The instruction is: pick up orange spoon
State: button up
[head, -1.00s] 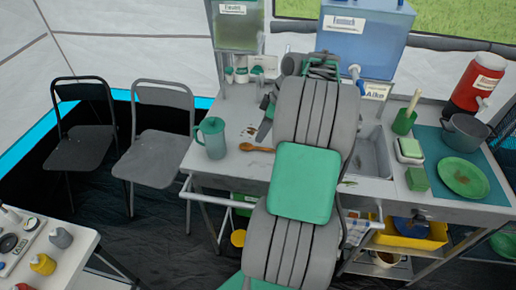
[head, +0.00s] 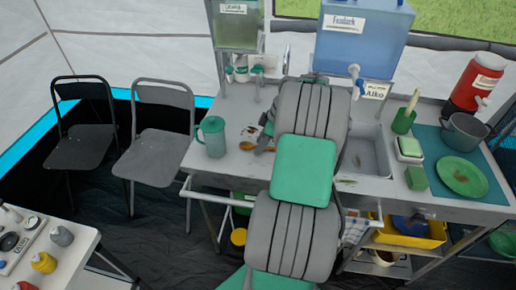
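The orange spoon (head: 248,146) lies on the grey counter, between the green pitcher and my arm. Its bowl end shows on the left, and its right part runs up close to my gripper. My gripper (head: 264,142) is low over the counter just right of the spoon, mostly hidden behind my own arm. I cannot tell whether its fingers are open, or whether they touch the spoon.
A green pitcher (head: 211,137) stands left of the spoon. A sink (head: 367,152) is right of my arm. A blue water container (head: 362,38) and a green one (head: 237,24) stand behind. A green plate (head: 463,176) and a grey pot (head: 466,132) are at the right.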

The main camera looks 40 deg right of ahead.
jog(key=shift+f, duration=0.1)
grip_shut()
jog(key=shift+r, duration=0.2)
dwell(0.5)
